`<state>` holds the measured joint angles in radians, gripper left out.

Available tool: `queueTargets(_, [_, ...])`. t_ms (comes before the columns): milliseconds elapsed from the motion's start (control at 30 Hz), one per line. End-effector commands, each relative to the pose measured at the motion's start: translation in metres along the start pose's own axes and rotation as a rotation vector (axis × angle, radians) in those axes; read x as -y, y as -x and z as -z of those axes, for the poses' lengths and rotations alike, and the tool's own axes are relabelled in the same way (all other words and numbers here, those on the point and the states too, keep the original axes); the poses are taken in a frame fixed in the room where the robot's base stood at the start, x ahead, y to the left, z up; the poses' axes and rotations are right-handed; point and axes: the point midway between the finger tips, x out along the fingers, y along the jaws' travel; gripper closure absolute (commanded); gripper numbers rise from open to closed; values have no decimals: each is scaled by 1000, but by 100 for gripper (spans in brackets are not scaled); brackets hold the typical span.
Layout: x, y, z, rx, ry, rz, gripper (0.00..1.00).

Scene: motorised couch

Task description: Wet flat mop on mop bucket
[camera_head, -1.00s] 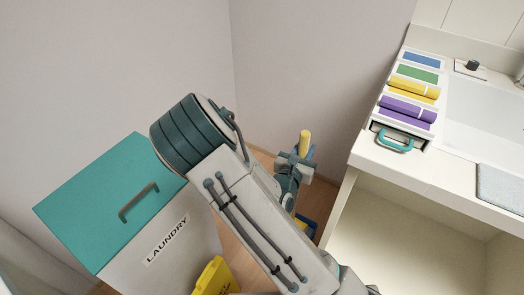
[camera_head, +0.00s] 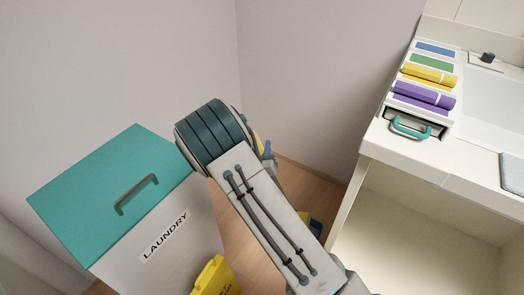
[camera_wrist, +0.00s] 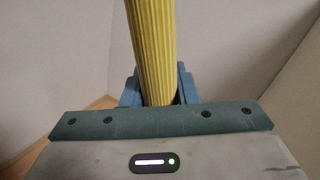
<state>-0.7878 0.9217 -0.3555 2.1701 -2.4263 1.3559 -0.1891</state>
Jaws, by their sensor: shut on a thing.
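A yellow ribbed handle (camera_wrist: 152,45) rises upright through the wrist view. It appears to be the mop's handle; the flat mop head is not in sight. My gripper (camera_wrist: 158,92) is shut on this handle, with its blue fingers on either side. In the head view my arm hides most of the gripper, and a sliver of yellow (camera_head: 258,144) shows beside it. A small blue and yellow piece (camera_head: 315,222) shows low behind my arm; it may be part of the mop bucket, but most of it is hidden.
A laundry bin (camera_head: 105,190) with a teal lid stands at the left. A yellow sign (camera_head: 213,277) is in front of it. A white counter (camera_head: 440,165) with an open compartment, rolled cloths (camera_head: 428,75) and a sink is at the right. Walls meet behind my arm.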

Motion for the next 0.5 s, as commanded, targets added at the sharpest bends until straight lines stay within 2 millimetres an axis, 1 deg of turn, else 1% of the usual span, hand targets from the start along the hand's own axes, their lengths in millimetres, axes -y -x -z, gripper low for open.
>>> queueTargets(167, [-3, 0, 8, 2, 2, 0, 100])
queueTargets(500, [-15, 1, 41, 1, 2, 1, 100])
